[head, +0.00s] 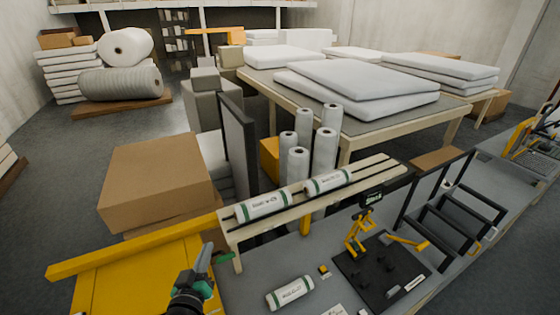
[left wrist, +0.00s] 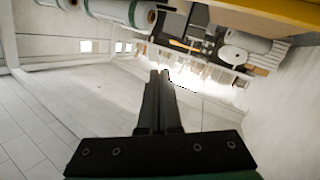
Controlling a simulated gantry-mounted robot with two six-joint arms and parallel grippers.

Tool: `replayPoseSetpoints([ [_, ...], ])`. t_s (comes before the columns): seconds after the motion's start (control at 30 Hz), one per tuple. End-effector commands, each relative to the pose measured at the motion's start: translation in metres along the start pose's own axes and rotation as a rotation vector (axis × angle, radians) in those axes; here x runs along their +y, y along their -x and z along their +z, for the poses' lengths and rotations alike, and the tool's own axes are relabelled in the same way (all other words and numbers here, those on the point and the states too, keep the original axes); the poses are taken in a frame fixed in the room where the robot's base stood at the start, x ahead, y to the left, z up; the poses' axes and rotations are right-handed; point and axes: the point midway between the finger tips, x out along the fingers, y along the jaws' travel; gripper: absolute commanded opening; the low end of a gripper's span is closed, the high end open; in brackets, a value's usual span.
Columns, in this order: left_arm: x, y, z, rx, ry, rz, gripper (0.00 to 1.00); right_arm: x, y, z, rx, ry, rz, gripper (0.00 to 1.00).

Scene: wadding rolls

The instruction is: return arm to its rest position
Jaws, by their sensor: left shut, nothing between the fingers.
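My left gripper (head: 207,256) is at the lower left of the head view, above the near end of the grey bench and beside the yellow surface. In the left wrist view its fingers (left wrist: 160,78) are together with nothing between them. Two white rolls with green bands lie on the slatted wooden rack, one on the left (head: 263,205) and one on the right (head: 327,182). A third such roll (head: 290,292) lies on the grey bench, right of my left gripper and apart from it. My right gripper is not in view.
The slatted rack (head: 368,176) stands behind the bench's front area. A black board (head: 385,267) with yellow tools lies right of the loose roll. A black metal frame (head: 452,212) stands farther right. A cardboard box (head: 158,180) and several upright rolls (head: 326,150) stand behind.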

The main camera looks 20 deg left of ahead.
Motion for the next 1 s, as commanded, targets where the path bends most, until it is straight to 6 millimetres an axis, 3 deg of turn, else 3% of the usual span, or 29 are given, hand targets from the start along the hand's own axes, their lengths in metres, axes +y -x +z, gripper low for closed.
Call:
replayPoseSetpoints([
  [0.03,0.031,-0.002,-0.038,0.066,0.016,0.058,0.00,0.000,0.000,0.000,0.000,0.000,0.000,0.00],
  [0.13,0.086,0.006,-0.107,0.186,0.039,0.168,0.00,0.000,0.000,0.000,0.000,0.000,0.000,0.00],
  [0.27,0.151,0.040,-0.198,0.350,0.063,0.314,0.00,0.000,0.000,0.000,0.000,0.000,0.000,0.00],
  [0.4,0.206,0.103,-0.291,0.541,0.076,0.467,0.00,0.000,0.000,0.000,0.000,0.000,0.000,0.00],
  [0.53,0.235,0.176,-0.359,0.722,0.059,0.583,0.00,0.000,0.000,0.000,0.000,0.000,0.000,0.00],
  [0.63,0.239,0.224,-0.389,0.840,0.003,0.628,0.00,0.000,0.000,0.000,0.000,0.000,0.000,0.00],
  [0.7,0.240,0.240,-0.386,0.873,-0.088,0.628,0.00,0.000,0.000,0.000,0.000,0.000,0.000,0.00],
  [1.0,0.242,0.234,-0.381,0.876,-0.178,0.591,0.00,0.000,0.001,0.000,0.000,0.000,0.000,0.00],
])
